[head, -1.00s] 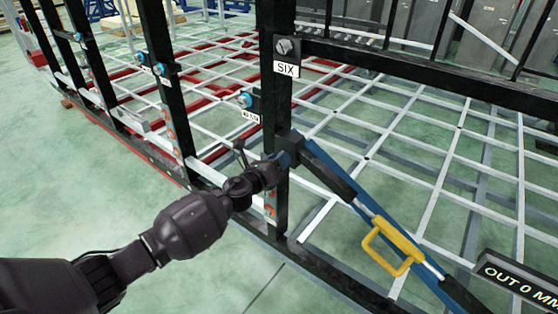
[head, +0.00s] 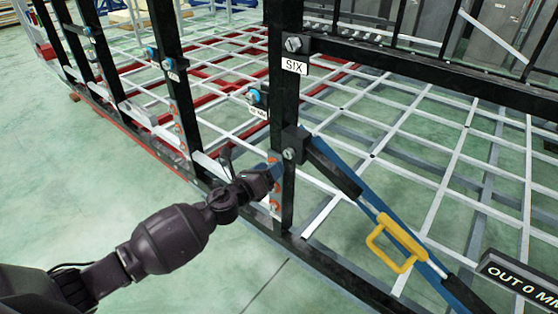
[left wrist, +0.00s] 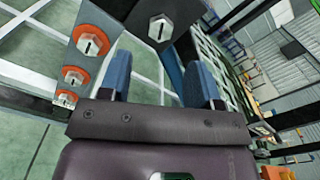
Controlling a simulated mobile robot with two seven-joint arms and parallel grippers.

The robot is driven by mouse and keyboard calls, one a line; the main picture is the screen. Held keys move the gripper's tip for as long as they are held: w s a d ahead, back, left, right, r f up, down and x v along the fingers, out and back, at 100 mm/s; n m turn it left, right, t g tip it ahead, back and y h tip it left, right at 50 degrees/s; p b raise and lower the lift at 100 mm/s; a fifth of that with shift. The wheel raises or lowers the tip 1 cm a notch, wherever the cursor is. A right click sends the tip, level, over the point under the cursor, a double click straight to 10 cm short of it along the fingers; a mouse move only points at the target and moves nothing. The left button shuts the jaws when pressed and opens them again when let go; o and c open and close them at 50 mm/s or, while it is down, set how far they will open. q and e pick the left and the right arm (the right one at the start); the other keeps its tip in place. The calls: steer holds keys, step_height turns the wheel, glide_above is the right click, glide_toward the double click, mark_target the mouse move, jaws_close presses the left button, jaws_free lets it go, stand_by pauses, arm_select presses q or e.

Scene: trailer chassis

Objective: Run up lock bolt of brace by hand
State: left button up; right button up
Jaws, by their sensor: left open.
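The brace (head: 335,172) is a blue bar with a black sleeve and a yellow handle (head: 385,245), slanting down to the right from a black post. A silver hex bolt (head: 289,153), likely its lock bolt, sits on the black bracket at the brace's upper end. My left gripper (head: 277,169) is open just left of and below this bolt. In the left wrist view the blue fingers (left wrist: 160,75) stand apart, and a slotted hex bolt head (left wrist: 160,27) shows beyond the gap between them. The fingers look clear of it. My right gripper is not in view.
A plate (head: 294,65) reading SIX and another bolt (head: 293,44) are higher on the post. Orange-ringed bolts (left wrist: 90,40) line a plate beside the gripper. A blue-collared fitting (head: 255,97) is left of the post. A sign (head: 520,278) reads OUT 0 MM.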

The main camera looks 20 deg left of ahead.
arm_select(q)
steer(key=v, duration=0.4)
stand_by(0.3)
steer(key=s+a+f+n+g+y, duration=0.1)
steer(key=s+f+n+g+y, duration=0.1)
steer(key=s+f+n, duration=0.3)
steer(key=s+a+f+n+g+y, duration=0.1)
steer(key=s+f+n, duration=0.5)
steer(key=s+n, duration=0.7)
steer(key=s+a+f+n+g+y, duration=0.1)
steer(key=s+f+n, duration=0.5)
steer(key=n, duration=0.9)
steer(key=s+g+y, duration=0.1)
steer(key=s+y, duration=0.1)
steer(key=s, duration=0.1)
steer(key=shift+s+a+g, duration=0.3)
steer(key=shift+s+a, duration=0.05)
steer(key=shift+s, duration=0.05)
steer(key=shift+r, duration=0.1)
